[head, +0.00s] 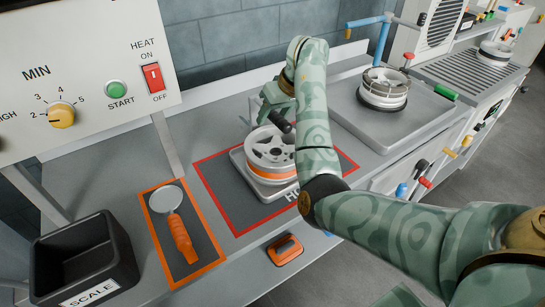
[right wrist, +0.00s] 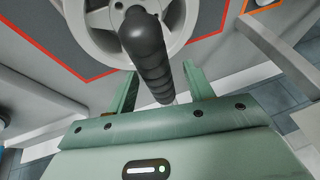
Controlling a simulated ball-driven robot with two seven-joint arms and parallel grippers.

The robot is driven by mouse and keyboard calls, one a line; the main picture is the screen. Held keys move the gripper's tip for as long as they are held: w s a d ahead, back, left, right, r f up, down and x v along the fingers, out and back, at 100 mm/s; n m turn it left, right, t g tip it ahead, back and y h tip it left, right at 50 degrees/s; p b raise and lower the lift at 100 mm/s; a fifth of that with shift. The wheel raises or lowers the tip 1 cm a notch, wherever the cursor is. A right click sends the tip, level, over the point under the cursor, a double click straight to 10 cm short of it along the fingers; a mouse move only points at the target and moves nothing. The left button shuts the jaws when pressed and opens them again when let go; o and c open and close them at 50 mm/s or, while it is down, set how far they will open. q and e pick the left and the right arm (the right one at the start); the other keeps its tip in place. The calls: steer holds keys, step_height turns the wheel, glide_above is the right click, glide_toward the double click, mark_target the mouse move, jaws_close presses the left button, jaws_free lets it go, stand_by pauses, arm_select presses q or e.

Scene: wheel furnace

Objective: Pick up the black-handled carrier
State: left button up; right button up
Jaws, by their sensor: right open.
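The carrier's black handle (head: 280,121) sticks up beside a grey spoked wheel (head: 268,146) with an orange band. The wheel rests on a light grey tray (head: 238,160) inside a red-outlined area; my right arm covers part of it. My right gripper (head: 272,104) is over the far side of the wheel at the handle. In the right wrist view the ribbed black handle (right wrist: 149,52) extends between the two open fingers of the gripper (right wrist: 159,68). I see no clear grip on it. My left gripper is out of view.
An orange-handled round tool (head: 175,225) lies in an orange outline. A black SCALE bin (head: 85,262) stands at the lower left. A control panel (head: 85,65) overhangs the left. Another wheel (head: 384,88) sits on a grey plate to the right, near a blue post (head: 381,45).

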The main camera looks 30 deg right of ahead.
steer(key=shift+b+x, duration=0.3)
steer(key=shift+x, duration=0.95)
steer(key=shift+r, duration=0.15)
steer(key=shift+c, duration=0.5)
jaws_close()
steer(key=shift+r, duration=0.2)
